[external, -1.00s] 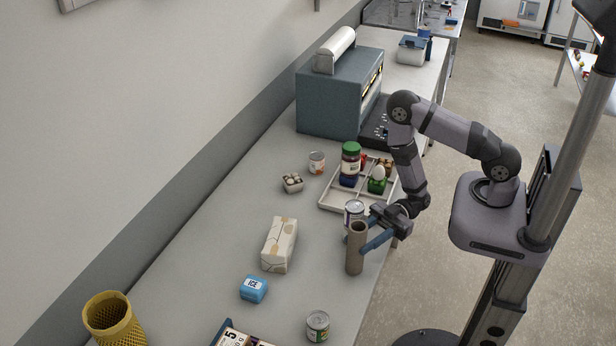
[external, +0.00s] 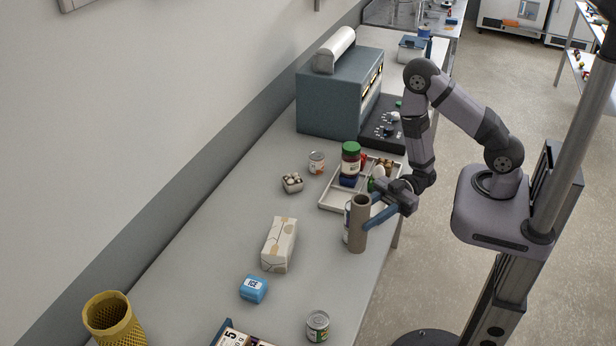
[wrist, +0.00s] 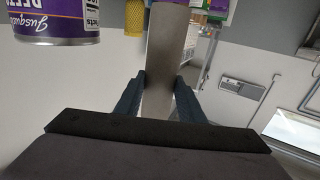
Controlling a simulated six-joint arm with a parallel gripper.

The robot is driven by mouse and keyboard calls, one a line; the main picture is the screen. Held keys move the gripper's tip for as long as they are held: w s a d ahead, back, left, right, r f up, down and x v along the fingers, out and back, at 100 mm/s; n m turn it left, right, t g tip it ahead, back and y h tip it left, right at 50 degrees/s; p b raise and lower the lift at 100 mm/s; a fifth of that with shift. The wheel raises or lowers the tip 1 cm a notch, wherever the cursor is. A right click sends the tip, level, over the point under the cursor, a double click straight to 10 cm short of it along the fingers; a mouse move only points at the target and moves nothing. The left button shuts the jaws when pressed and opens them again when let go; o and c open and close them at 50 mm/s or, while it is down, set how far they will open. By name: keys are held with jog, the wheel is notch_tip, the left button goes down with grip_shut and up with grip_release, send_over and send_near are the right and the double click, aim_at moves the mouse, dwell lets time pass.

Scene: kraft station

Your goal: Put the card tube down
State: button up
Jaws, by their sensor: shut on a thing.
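The card tube (external: 358,228) is a plain brown cylinder, upright near the front edge of the worktop in the external view. My gripper (external: 366,213) is shut on it, its blue fingers at the tube's upper half. In the wrist view the tube (wrist: 163,55) stands between the two fingers (wrist: 160,88). I cannot tell for sure whether its bottom end touches the worktop. A label can (external: 347,223) is close behind the tube and mostly hidden by it.
A divided tray (external: 329,200) with a green-lidded jar (external: 350,160) lies behind the gripper. The worktop (external: 325,275) between carton and front edge is clear.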

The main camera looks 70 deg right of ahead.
aim_at(354, 225)
jog(key=s+a+n+g+y+b, duration=0.1)
jog(key=s+a+n+g, duration=0.1)
jog(key=s+a+g, duration=0.3)
jog(key=w+m+t, duration=0.1)
jog(key=w+t, duration=0.1)
jog(key=w+m+t+h, duration=0.1)
jog(key=w+t, duration=0.1)
jog(key=w, duration=0.1)
jog(key=w+m+t+h, duration=0.1)
jog(key=w+t, duration=0.1)
jog(key=w, duration=0.1)
jog(key=shift+a+f+t+b, duration=0.2)
jog(key=shift+f+t+b, duration=0.1)
jog(key=shift+t, duration=0.1)
jog(key=w+d+m+t+h, duration=0.6)
jog(key=w+d+h, duration=0.1)
jog(key=w+d, duration=0.1)
jog(key=w+d+r+m+h, duration=0.1)
jog(key=d+r+m+h, duration=0.1)
jog(key=d+m+h, duration=1.2)
jog(key=d+f+n+b, duration=0.2)
jog(key=d+f+n, duration=0.1)
jog(key=d+f, duration=0.3)
jog(key=shift+d+f+n+t+h, duration=0.3)
jog(key=shift+d+f+n+h, duration=0.1)
jog(key=shift+d, duration=0.3)
